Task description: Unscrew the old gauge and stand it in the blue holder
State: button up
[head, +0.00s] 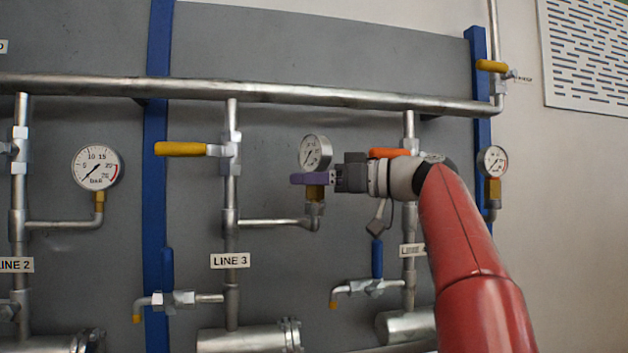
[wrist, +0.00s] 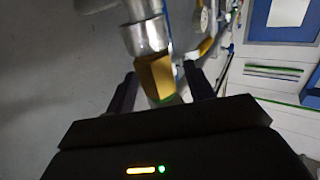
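The gauge on LINE 3 (head: 315,152) has a round white dial and stands upright on a brass fitting (head: 315,192) at the end of a side pipe. My gripper (head: 308,180), with purple fingers, reaches in from the right at this fitting, just below the dial. In the wrist view the brass hex (wrist: 154,76) lies between the two dark fingers (wrist: 160,80). Gaps show on both sides of it, so the gripper looks open around it. The dial is mostly hidden in the wrist view. I cannot make out the blue holder in either view.
Another gauge (head: 98,167) is at left and a further gauge (head: 493,161) at right. A yellow valve handle (head: 181,149) sticks out left of LINE 3. An orange handle (head: 390,153) is close behind my wrist. A horizontal pipe (head: 270,92) runs above.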

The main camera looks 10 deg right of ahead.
jog(key=v, duration=0.7)
jog(key=shift+s+d+b, duration=0.25)
jog(key=shift+d+b, duration=0.1)
